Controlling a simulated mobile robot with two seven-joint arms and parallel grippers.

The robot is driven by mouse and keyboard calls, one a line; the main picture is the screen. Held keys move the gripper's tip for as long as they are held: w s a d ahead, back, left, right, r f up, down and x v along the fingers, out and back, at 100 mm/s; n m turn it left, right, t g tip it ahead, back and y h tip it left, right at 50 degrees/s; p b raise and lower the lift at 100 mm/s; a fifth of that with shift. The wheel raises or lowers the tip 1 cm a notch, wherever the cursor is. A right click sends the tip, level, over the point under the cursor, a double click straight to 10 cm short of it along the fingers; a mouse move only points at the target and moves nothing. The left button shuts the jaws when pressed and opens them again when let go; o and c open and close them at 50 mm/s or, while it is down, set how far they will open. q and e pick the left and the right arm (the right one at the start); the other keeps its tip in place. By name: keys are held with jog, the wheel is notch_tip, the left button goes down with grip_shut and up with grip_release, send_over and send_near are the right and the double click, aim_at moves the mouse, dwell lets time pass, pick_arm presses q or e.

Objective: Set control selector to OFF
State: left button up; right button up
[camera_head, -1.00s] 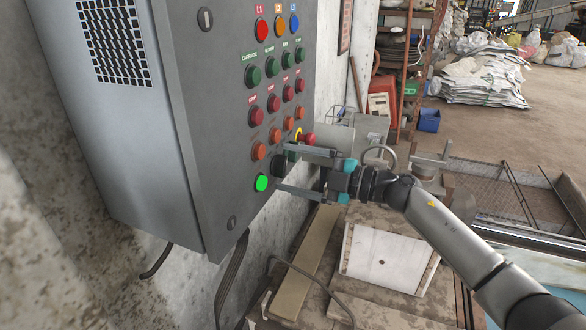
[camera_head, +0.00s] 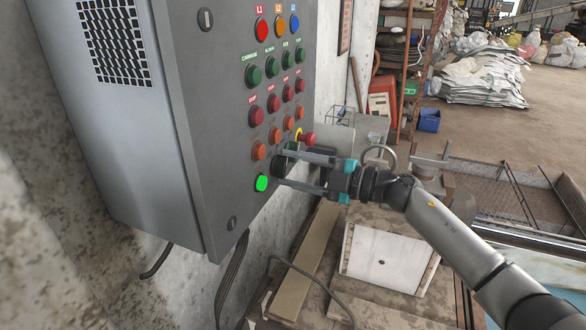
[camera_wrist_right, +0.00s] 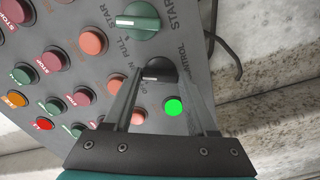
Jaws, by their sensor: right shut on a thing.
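The control selector (camera_wrist_right: 157,72) is a black rotary knob with a pale mark on the grey panel, beside the lettering "CONTROL" in the right wrist view. In the head view the selector (camera_head: 279,163) sits low on the cabinet front, partly hidden by my gripper. My right gripper (camera_head: 282,168) reaches in from the right, with one finger on either side of the knob. It is shut on the selector; the fingers also show in the right wrist view (camera_wrist_right: 160,80). The OFF lettering and the exact knob angle are hard to read. My left gripper is not in view.
A lit green button (camera_head: 262,183) is close to the lower finger. A red emergency stop (camera_head: 306,138) stands out just above the upper finger. A green rotary knob (camera_wrist_right: 141,20) is beside the selector. Several red, orange and green buttons fill the grey cabinet (camera_head: 205,150).

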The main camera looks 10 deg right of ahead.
jog(key=shift+n, duration=0.3)
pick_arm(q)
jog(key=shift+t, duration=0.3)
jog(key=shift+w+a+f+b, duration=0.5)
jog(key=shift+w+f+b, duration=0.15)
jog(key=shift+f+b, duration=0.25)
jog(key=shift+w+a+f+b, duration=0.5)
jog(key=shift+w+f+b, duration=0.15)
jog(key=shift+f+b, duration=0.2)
pick_arm(e)
jog(key=shift+n, duration=4.8)
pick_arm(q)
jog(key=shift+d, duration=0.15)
pick_arm(e)
jog(key=o, duration=1.4)
jog(key=shift+c, duration=0.2)
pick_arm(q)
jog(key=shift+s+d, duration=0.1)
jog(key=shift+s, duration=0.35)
pick_arm(e)
jog(key=shift+d, duration=0.15)
